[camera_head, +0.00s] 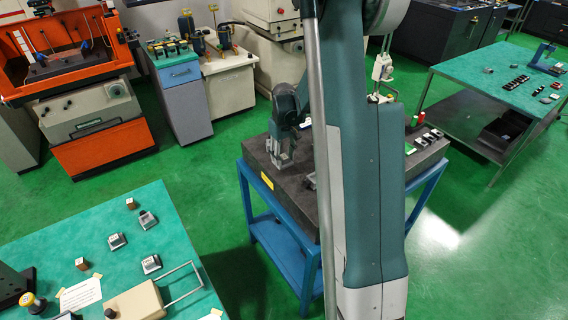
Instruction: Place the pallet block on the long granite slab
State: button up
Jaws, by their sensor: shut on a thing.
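The long granite slab (262,182) is a dark, thick plate on a blue stand in the middle of the view, and my arm hides much of it. My gripper (281,153) points down over the slab's far left part. It is shut on a small grey piece, probably the pallet block (282,166), which is largely covered by the fingers. The piece is at or just above the slab's top; I cannot tell whether it touches.
Another grey item (310,181) lies on the slab beside my arm. A green-topped table (180,235) at front left bears several grey blocks (148,220), a wire-handled box (136,302) and a paper sheet. Small parts (430,135) stand on the slab's right end.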

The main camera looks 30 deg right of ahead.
aim_at(284, 162)
jog(key=shift+f, duration=1.5)
jog(key=shift+f, duration=0.2)
jog(key=o, duration=1.1)
jog(key=shift+o, duration=0.2)
jog(key=shift+r, duration=0.15)
notch_tip(284, 162, up, 12)
jog(key=shift+r, duration=0.1)
